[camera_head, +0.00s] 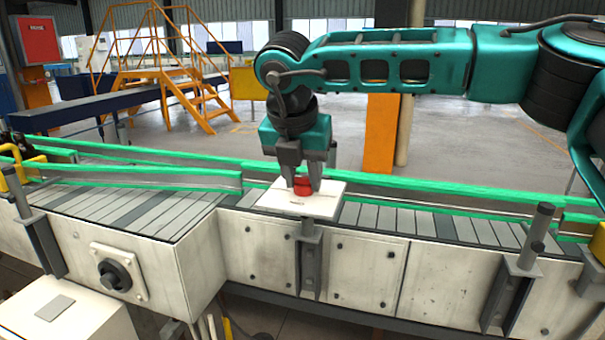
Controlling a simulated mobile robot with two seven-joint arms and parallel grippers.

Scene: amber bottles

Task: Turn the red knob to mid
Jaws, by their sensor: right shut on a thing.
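The red knob (302,189) sits on top of a white box or plate (326,206) on the conveyor, near the middle of the view. My right gripper (304,184) points straight down over it and is shut on the knob, one finger on each side. The fingers hide parts of the knob, and I cannot tell its turned angle. My left gripper does not show.
The conveyor (425,220) has grey slats and green side rails. A black rotary switch (114,274) is on its front left panel. Grey posts (308,262) stand along the front edge. Amber bottles cannot be made out clearly. Yellow stairs (165,80) stand far behind.

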